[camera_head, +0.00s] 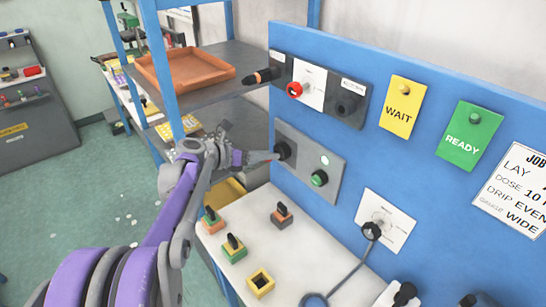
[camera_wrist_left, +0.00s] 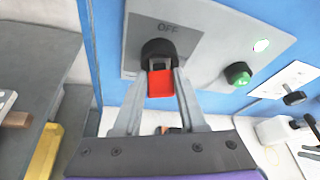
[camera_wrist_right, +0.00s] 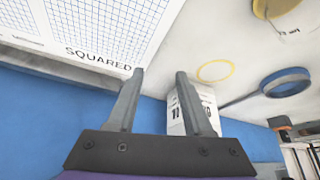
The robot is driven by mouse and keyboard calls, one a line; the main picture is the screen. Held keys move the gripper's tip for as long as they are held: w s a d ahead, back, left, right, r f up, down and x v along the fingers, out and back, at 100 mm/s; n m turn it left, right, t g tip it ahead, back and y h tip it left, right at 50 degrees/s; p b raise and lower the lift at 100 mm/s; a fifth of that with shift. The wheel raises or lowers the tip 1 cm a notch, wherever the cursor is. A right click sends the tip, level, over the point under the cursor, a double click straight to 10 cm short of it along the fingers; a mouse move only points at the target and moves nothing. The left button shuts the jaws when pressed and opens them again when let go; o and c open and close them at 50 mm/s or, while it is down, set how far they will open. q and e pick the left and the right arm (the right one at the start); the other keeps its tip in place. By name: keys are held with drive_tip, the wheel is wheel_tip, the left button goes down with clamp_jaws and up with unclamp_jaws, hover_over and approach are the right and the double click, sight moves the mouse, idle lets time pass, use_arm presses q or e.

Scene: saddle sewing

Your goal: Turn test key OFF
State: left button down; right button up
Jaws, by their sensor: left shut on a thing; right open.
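A black key switch (camera_head: 285,151) is on a grey plate (camera_head: 330,158) on the blue panel. In the left wrist view the black switch (camera_wrist_left: 158,50) has the word OFF above it. A red-headed test key (camera_wrist_left: 160,84) stands in its front, roughly in line with that word. My left gripper (camera_head: 268,158) is at the switch, its fingers shut on the red key head from both sides. The key is mostly hidden in the head view. My right gripper (camera_wrist_right: 160,72) is open and empty, seen only in the right wrist view.
A green button (camera_head: 319,178) is on the same plate. A red knob (camera_head: 295,89) is on the panel above. Several small blocks, one of them yellow (camera_head: 260,283), stand on the white table below. A printed grid sheet (camera_wrist_right: 100,25) lies before my right gripper.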

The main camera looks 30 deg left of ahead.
use_arm(q)
drive_tip(key=shift+a+f+n+h+b, duration=0.15)
drive_tip(key=shift+n+h+b, duration=0.15)
drive_tip(key=shift+n+h, duration=0.15)
use_arm(e)
drive_tip(key=shift+s+f, duration=0.15)
drive_tip(key=shift+f, duration=0.35)
use_arm(q)
drive_tip(key=shift+n, duration=0.45)
use_arm(e)
drive_tip(key=shift+f, duration=0.2)
use_arm(q)
drive_tip(key=shift+w+a+f+n+h+b, duration=0.1)
drive_tip(key=shift+n+h+b, duration=0.45)
drive_tip(key=shift+n+b, duration=0.1)
use_arm(e)
drive_tip(key=shift+s+f, duration=0.2)
drive_tip(key=shift+f, duration=0.35)
use_arm(q)
drive_tip(key=shift+n+h, duration=0.4)
drive_tip(key=shift+n, duration=0.05)
use_arm(e)
drive_tip(key=shift+s+f, duration=0.15)
drive_tip(key=shift+f, duration=0.15)
use_arm(q)
drive_tip(key=shift+b, duration=0.3)
use_arm(e)
drive_tip(key=shift+f, duration=0.1)
